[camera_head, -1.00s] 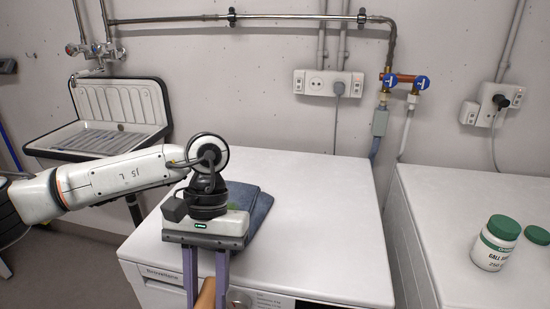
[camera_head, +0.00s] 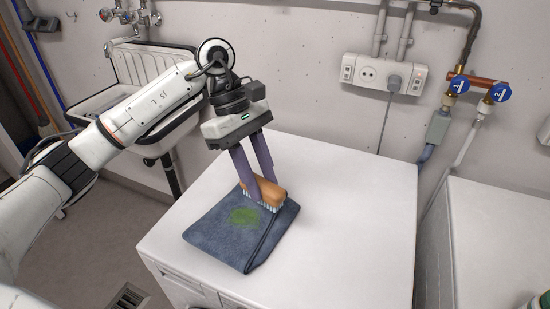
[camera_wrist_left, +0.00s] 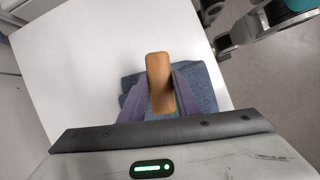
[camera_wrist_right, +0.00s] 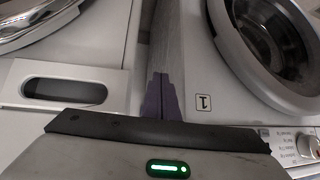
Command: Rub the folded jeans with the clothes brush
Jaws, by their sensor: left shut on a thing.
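The folded jeans (camera_head: 212,242) lie on top of the white washing machine (camera_head: 345,215), with a green stain (camera_head: 245,216) near their middle. My left gripper (camera_head: 260,196) is shut on the clothes brush (camera_head: 268,189), which has a wooden back and pale bristles pointing down. The brush is at the upper right part of the jeans, beside the stain; the bristles look to be on or just above the cloth. The left wrist view shows the brush back (camera_wrist_left: 158,82) between the fingers, over the jeans (camera_wrist_left: 205,90). My right gripper (camera_wrist_right: 160,97) is shut and empty, in front of the machines.
A second white machine (camera_head: 500,235) stands at the right across a narrow gap. A sink (camera_head: 150,75) is at the back left. A socket strip (camera_head: 380,75) and pipes run along the wall. The machine top right of the jeans is clear.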

